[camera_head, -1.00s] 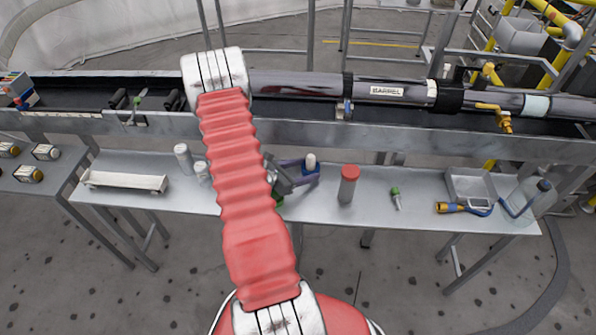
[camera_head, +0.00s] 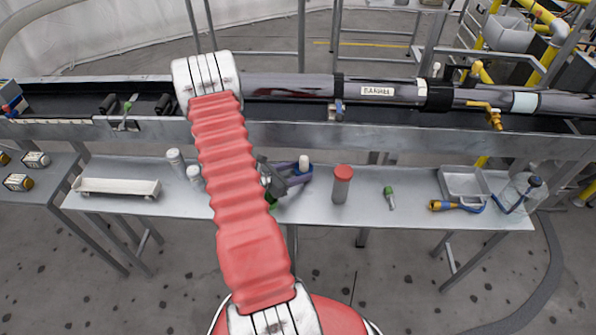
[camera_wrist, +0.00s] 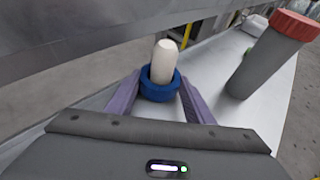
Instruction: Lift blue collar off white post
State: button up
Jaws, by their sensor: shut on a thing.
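The blue collar (camera_wrist: 160,90) is a ring around the lower visible part of the white post (camera_wrist: 163,60) in the wrist view. The post is round-topped and stands out above the collar; its foot is hidden. My gripper (camera_wrist: 160,93) has its two purple fingers on either side of the collar, shut on it. In the head view my gripper (camera_head: 301,174) is at the middle of the bench, beside the white post (camera_head: 304,161). The collar is mostly hidden by the fingers there, and how high it sits above the bench is unclear.
A grey cylinder with a red cap (camera_head: 342,184) stands close to the right of my gripper. Farther right are a green-topped item (camera_head: 389,197), a blue-and-yellow tool (camera_head: 457,206) and a metal tray (camera_head: 463,172). A steel rail (camera_head: 400,139) runs behind the bench.

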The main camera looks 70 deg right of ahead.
aim_at(297, 171)
jog(key=shift+c, duration=1.3)
jog(key=shift+r, duration=0.15)
jog(key=shift+r, duration=4.75)
jog(key=shift+w, duration=0.1)
